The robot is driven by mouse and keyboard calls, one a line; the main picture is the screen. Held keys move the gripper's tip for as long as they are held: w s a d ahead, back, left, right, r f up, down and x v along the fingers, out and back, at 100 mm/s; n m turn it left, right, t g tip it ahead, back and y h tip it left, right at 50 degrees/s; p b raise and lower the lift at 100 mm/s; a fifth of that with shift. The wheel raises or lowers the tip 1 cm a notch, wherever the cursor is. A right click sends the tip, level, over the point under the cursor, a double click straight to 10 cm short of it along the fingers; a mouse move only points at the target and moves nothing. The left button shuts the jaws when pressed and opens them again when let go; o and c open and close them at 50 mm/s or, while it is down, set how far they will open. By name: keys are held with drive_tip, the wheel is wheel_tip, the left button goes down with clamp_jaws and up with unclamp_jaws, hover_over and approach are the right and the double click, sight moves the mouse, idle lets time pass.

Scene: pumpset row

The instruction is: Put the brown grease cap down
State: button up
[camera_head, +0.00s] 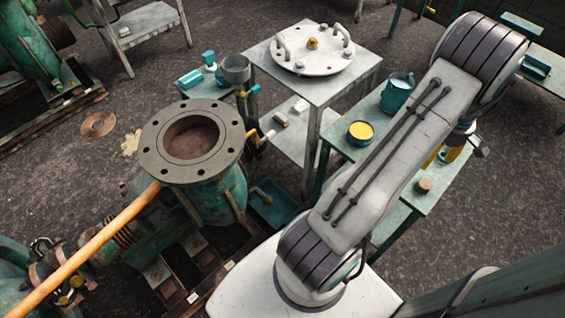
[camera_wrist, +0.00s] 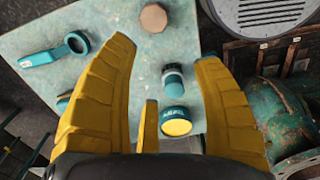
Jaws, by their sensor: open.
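The brown grease cap (camera_head: 424,186) rests on the near end of the green side table (camera_head: 433,200) in the head view. In the wrist view, the cap (camera_wrist: 153,18) is a brown, many-sided disc lying on the pale teal tabletop (camera_wrist: 110,15). My gripper (camera_wrist: 166,50) has its yellow fingers spread wide with nothing between them. The cap lies beyond the fingertips, apart from them. In the head view my forearm hides much of the gripper; part of its yellow fingers (camera_head: 452,153) shows above the table.
A yellow-topped teal tin (camera_wrist: 175,121), a dark and teal cylinder (camera_wrist: 172,82) and a teal ring-ended tool (camera_wrist: 55,52) share the tabletop. A blue mug (camera_head: 397,92) stands farther back. A white cart (camera_head: 335,88) carries a round cover (camera_head: 300,58). A flanged pump (camera_head: 210,195) stands left.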

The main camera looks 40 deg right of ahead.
drive_tip(key=w+a+r, duration=0.4)
drive_tip(key=w, duration=0.3)
drive_tip(key=w+a+r, duration=0.3)
drive_tip(key=w+r, duration=0.1)
drive_tip(key=w, duration=0.3)
drive_tip(key=w+a+r+t, duration=0.1)
drive_tip(key=w+a+r, duration=0.2)
drive_tip(key=w+a, duration=0.3)
drive_tip(key=w+a+r, duration=0.2)
drive_tip(key=w+a, duration=0.1)
drive_tip(key=a, duration=0.5)
drive_tip(key=s+a+r+t, duration=0.1)
drive_tip(key=s+a+r, duration=0.1)
drive_tip(key=a, duration=1)
drive_tip(key=s+a+r+m, duration=0.1)
drive_tip(key=s+a, duration=0.2)
drive_tip(key=a, duration=0.9)
drive_tip(key=shift+s+a+r+t, duration=0.15)
drive_tip(key=shift+r+t, duration=0.2)
drive_tip(key=shift+t, duration=0.05)
drive_tip(key=shift+r, duration=0.1)
drive_tip(key=w+p+v, duration=0.2)
drive_tip(key=p+v, duration=0.7)
drive_tip(key=shift+d+r+t, duration=0.25)
drive_tip(key=shift+r+t, duration=0.05)
drive_tip(key=shift+r, duration=0.3)
